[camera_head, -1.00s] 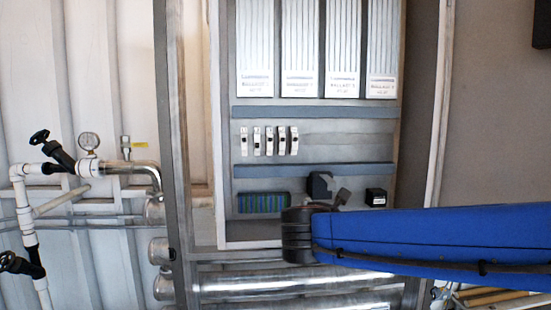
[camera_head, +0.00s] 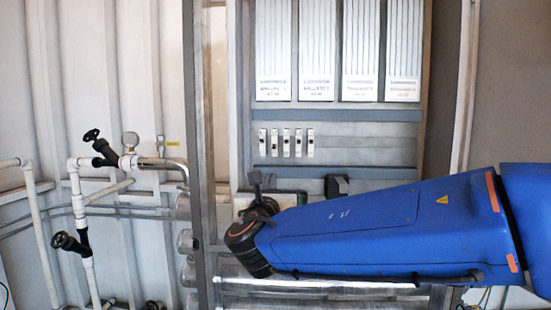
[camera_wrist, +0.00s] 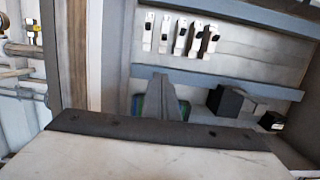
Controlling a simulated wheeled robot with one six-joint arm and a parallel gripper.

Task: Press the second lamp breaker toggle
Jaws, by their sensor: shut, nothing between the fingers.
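A row of several small white breakers with dark toggles (camera_head: 286,143) sits on a rail in the open electrical cabinet. The row also shows at the top of the wrist view (camera_wrist: 181,36). Their labels are too small to read; the second from the left (camera_head: 274,143) stands beside its neighbours. My gripper (camera_head: 256,180) is below the left part of the row, apart from the toggles. In the wrist view its fingers (camera_wrist: 158,95) are together, pointing up toward the cabinet, with nothing between them. They partly hide a green and blue terminal block (camera_wrist: 140,105).
Tall ballast units (camera_head: 318,60) fill the cabinet's top. Grey ducts run above (camera_head: 340,115) and below (camera_head: 390,172) the breakers. A black block (camera_wrist: 229,100) sits right of my fingers. The cabinet's left frame post (camera_head: 200,150) and piping with black valves (camera_head: 104,150) are at the left.

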